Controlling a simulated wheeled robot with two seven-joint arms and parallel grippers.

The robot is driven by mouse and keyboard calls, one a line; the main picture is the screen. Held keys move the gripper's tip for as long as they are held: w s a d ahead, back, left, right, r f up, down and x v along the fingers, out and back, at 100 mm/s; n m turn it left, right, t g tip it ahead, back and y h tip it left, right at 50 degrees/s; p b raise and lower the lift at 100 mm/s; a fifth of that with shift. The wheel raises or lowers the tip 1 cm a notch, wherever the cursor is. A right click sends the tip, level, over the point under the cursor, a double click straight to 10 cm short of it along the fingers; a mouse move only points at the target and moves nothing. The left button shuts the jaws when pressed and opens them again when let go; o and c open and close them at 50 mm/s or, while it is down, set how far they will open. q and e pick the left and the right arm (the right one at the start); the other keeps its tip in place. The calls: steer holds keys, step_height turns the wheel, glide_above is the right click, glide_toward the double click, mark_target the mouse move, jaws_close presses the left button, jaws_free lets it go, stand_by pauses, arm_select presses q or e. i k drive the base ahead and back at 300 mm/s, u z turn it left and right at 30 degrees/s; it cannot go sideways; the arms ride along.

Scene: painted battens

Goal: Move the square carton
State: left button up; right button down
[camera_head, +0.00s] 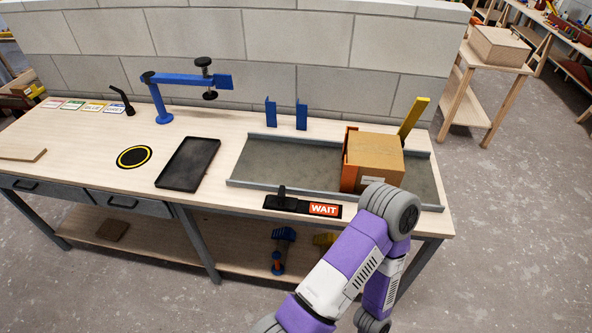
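A brown square carton (376,156) stands upright in the right half of a grey shallow trough (290,165) on the workbench. An orange plate (349,172) stands against or close beside its left side; I cannot tell if they touch. A yellow post (413,118) rises behind its right side. A pale label shows low on the carton's front, partly hidden by my purple and white arm, which comes in from the bottom. Neither of my grippers is in view.
A black lever (282,198) and a red WAIT sign (324,209) sit at the trough's front. A black tray (188,164), a yellow-ringed black disc (134,157) and a blue clamp arm (163,105) are left. Another carton (498,46) rests on a wooden stand at right.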

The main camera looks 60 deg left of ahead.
mark_target(379, 157)
steer(key=k, duration=0.3)
steer(key=u, duration=1)
